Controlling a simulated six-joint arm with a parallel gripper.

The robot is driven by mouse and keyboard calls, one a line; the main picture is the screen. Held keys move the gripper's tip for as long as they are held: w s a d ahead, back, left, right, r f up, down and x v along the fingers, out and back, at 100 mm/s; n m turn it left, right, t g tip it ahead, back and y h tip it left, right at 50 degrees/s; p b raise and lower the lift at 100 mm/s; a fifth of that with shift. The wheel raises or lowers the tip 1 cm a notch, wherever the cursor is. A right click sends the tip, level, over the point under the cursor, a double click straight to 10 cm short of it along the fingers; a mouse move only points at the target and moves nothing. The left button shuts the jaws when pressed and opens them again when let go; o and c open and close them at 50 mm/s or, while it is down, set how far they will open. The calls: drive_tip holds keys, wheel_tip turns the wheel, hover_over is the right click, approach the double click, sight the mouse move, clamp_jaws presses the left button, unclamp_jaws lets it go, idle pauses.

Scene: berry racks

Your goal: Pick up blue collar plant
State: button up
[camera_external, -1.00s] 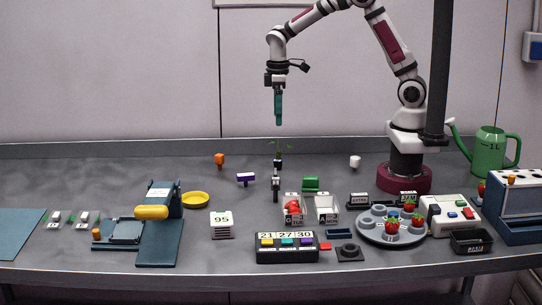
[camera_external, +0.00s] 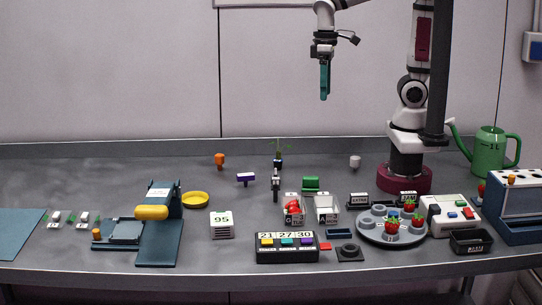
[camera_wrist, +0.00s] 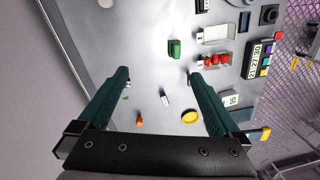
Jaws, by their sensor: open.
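A small plant (camera_external: 278,160) with thin green leaves stands in a dark holder near the back middle of the table. Its collar colour is too small to tell. In the wrist view its green leaves (camera_wrist: 126,98) show beside the left finger, which partly hides it. A round grey tray (camera_external: 365,236) at the right holds several cups and red berries with green tops; a small blue patch shows among them. My gripper (camera_external: 324,96) hangs high above the table, right of the plant, pointing down. In the wrist view my gripper (camera_wrist: 160,76) is open with nothing between its fingers.
Orange (camera_external: 219,159), purple (camera_external: 245,178), green (camera_external: 311,184) and white (camera_external: 355,161) small items stand around the plant. A yellow dish (camera_external: 195,200) lies left. A black display box (camera_external: 287,248) is in front.

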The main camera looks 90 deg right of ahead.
drive_tip(key=s+a+f+m, duration=0.1)
drive_tip(key=s+a+f, duration=0.1)
drive_tip(key=s, duration=0.4)
drive_tip(key=s+a+f+m, duration=0.1)
drive_tip(key=s+a+f, duration=0.1)
drive_tip(key=s, duration=0.4)
drive_tip(key=shift+a+f+m+y, duration=0.3)
drive_tip(key=shift+a+y, duration=0.1)
drive_tip(key=shift+a, duration=0.35)
drive_tip(key=c, duration=0.5)
drive_tip(key=shift+w+r, duration=0.1)
drive_tip(key=m+h, duration=0.2)
drive_tip(key=m, duration=1)
hover_over(278, 159)
drive_tip(key=s, duration=0.1)
wheel_tip(278, 159, down, 5)
drive_tip(key=f, duration=1)
drive_tip(key=w+f, duration=0.1)
drive_tip(key=f, duration=0.5)
drive_tip(key=shift+d, duration=0.25)
